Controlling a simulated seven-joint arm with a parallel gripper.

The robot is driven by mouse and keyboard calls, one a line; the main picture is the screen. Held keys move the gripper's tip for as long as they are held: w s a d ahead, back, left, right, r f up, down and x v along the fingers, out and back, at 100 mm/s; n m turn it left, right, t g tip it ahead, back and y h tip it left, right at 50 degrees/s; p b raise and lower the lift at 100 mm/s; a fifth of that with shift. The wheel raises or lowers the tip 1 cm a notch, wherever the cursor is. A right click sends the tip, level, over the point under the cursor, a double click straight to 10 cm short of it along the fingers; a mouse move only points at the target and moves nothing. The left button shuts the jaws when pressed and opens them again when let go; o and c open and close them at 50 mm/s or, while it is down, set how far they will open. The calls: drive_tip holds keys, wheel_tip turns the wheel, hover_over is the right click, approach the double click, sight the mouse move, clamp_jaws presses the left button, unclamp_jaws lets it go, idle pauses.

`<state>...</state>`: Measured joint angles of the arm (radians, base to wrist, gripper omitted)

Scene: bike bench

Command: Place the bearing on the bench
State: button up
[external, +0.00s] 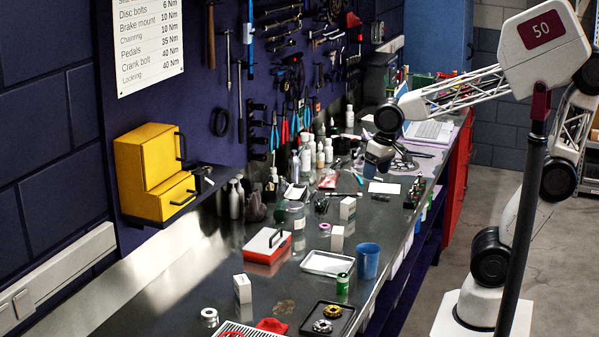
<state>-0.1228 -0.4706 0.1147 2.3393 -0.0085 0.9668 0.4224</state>
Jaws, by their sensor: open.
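The bearing cannot be singled out with certainty in the external view. A silver, ring-topped round part (209,317) stands on the bench (195,290) at the near left.
A blue cup (368,261), green can (342,284), white tray (327,263), red-and-white box (267,245) and upright white cartons (242,289) stand along the bench. A yellow cabinet (152,172) sits on the wall shelf. Bare bench shows at the near left.

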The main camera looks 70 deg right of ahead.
drive_tip(key=s+d+f+n, duration=0.1)
drive_tip(key=s+d+f, duration=0.1)
drive_tip(key=s, duration=0.3)
drive_tip(key=s+d+f+n, duration=0.2)
drive_tip(key=s+d, duration=0.1)
drive_tip(key=s, duration=0.2)
